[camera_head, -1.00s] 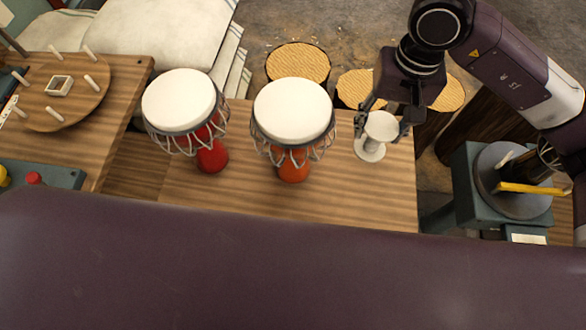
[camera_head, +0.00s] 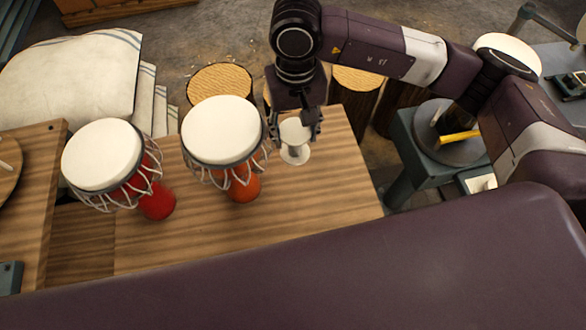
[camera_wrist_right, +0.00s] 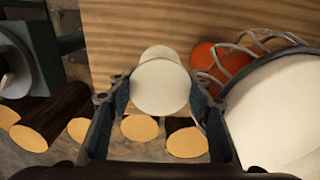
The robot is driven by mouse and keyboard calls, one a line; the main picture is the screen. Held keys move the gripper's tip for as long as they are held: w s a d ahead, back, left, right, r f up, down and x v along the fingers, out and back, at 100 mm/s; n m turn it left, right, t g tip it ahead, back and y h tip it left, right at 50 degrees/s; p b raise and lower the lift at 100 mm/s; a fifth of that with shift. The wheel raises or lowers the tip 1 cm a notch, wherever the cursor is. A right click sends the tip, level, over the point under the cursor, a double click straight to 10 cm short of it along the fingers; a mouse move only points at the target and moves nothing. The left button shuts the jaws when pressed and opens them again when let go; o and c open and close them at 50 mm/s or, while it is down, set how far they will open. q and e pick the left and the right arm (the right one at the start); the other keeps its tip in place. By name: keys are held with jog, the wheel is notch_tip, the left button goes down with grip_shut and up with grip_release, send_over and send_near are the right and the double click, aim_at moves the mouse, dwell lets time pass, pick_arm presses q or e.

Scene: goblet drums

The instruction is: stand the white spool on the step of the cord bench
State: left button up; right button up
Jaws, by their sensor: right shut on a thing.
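The white spool (camera_head: 295,137) is upright near the right end of the wooden bench top (camera_head: 310,205). My right gripper (camera_head: 297,120) is shut on it, with a finger on each side of its upper disc. In the right wrist view the spool (camera_wrist_right: 160,85) sits between the fingers, with its lower disc beyond. I cannot tell whether its base touches the wood. A lower, darker wooden ledge (camera_head: 82,240) lies at the bench's left end; it may be the step. My left gripper is out of view.
An orange drum (camera_head: 222,130) stands on the bench just left of my right gripper; a red drum (camera_head: 103,155) stands farther left. Log stools (camera_head: 220,80) stand behind the bench. A grey stand (camera_head: 440,135) with a yellow-handled tool is at right. The bench front is clear.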

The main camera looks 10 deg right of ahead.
notch_tip(320, 180, down, 18)
jog(key=shift+p, duration=1.15)
jog(key=shift+f, duration=0.2)
jog(key=o, duration=0.8)
jog(key=shift+b, duration=0.3)
jog(key=o, duration=0.5)
